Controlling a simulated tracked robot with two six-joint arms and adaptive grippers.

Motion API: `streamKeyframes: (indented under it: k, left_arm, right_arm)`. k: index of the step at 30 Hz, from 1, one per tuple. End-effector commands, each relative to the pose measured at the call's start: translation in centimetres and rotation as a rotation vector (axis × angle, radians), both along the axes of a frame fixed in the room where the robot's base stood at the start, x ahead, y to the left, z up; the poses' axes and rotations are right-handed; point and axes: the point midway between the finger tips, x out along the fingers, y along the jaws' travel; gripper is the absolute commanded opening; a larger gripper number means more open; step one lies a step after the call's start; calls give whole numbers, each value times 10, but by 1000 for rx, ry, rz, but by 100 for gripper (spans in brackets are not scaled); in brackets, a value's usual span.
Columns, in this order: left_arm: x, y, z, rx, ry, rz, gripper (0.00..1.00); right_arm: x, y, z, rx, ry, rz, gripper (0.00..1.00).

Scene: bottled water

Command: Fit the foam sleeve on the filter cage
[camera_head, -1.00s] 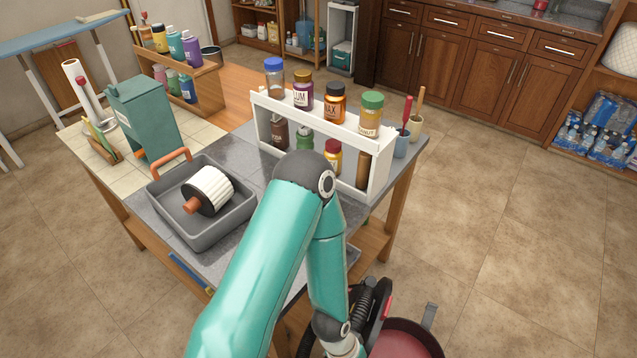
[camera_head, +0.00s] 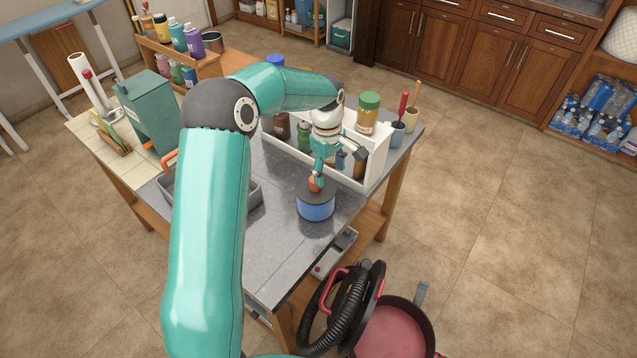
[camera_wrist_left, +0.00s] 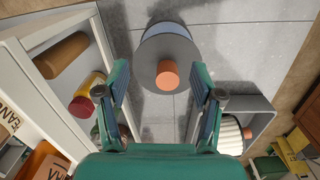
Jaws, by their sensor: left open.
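In the left wrist view the open fingers (camera_wrist_left: 163,95) lie on either side of the knob, with a visible gap on both sides. A black vacuum head with a hose (camera_head: 348,305) is below the table edge; I cannot make out a filter cage on it. My right gripper is not in view.
A white bottle shelf (camera_head: 372,150) stands close behind the gripper. A grey tray (camera_head: 254,193) is left, mostly behind my arm; a white pleated filter (camera_wrist_left: 231,135) lies in it. A red-lined tank (camera_head: 392,333) stands on the floor. The worktop in front is clear.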

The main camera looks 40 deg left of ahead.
Motion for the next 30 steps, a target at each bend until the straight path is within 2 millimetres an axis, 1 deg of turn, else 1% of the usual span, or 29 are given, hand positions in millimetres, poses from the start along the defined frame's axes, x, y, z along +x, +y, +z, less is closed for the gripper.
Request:
streamKeyframes:
  k: [1,3,6,8,14,24,30]
  left_arm:
    - [-1,16,18,19,6,74,67]
    - [-5,29,35,37,18,150,67]
    - [-8,38,45,50,30,207,67]
    - [-9,40,46,52,33,221,67]
    - [-9,39,29,51,35,222,67]
    - [-9,39,-19,51,34,219,67]
    - [-9,38,-42,51,35,218,67]
  right_arm:
    - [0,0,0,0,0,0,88]
    - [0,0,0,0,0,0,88]
    - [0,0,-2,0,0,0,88]
    - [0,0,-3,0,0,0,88]
    - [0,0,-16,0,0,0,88]
    - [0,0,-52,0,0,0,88]
    - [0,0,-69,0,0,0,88]
